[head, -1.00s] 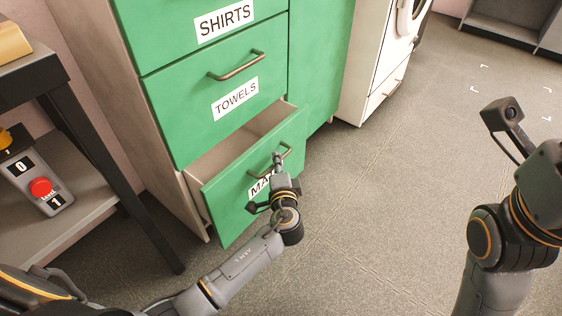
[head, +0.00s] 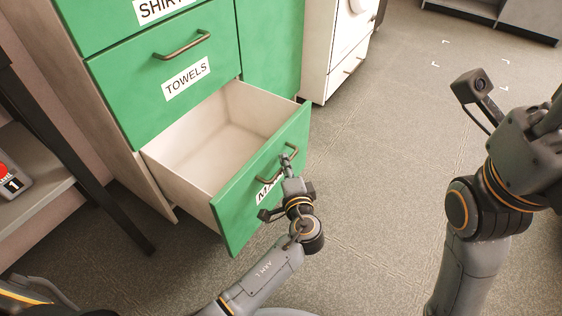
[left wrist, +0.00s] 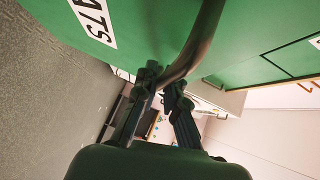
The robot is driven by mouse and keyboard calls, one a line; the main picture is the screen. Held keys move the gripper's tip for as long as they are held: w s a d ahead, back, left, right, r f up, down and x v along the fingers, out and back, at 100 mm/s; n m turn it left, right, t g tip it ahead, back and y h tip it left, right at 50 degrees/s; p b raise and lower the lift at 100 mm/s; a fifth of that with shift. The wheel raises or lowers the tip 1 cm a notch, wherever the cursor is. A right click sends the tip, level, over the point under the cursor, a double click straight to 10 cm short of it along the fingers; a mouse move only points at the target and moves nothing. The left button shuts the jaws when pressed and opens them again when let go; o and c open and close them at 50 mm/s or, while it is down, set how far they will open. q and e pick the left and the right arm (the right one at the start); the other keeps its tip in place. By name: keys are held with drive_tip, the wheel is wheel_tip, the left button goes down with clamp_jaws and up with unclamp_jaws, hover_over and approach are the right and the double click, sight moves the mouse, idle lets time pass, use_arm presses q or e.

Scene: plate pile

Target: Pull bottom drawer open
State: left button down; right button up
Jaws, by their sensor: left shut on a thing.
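The bottom drawer (head: 262,195) of the green cabinet is pulled well out, and its pale inside looks empty. Its label is partly hidden by my left gripper (head: 287,160); the end of the label shows in the left wrist view (left wrist: 96,20). My left gripper is shut on the drawer's bar handle (head: 292,150). In the left wrist view the fingers (left wrist: 164,88) close around the curved handle (left wrist: 195,45). My right arm shows at the right of the head view, but its fingertips are not in the picture.
The drawer labelled TOWELS (head: 165,75) above is shut. A white appliance (head: 335,50) stands behind to the right. A dark-legged table (head: 80,180) is at the left. Open grey floor (head: 375,150) lies right of the drawer.

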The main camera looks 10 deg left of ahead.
use_arm(q)
drive_tip(key=c, duration=1.4)
unclamp_jaws()
drive_tip(key=shift+s, duration=0.1)
drive_tip(key=v, duration=1.1)
drive_tip(key=shift+s+d, duration=0.3)
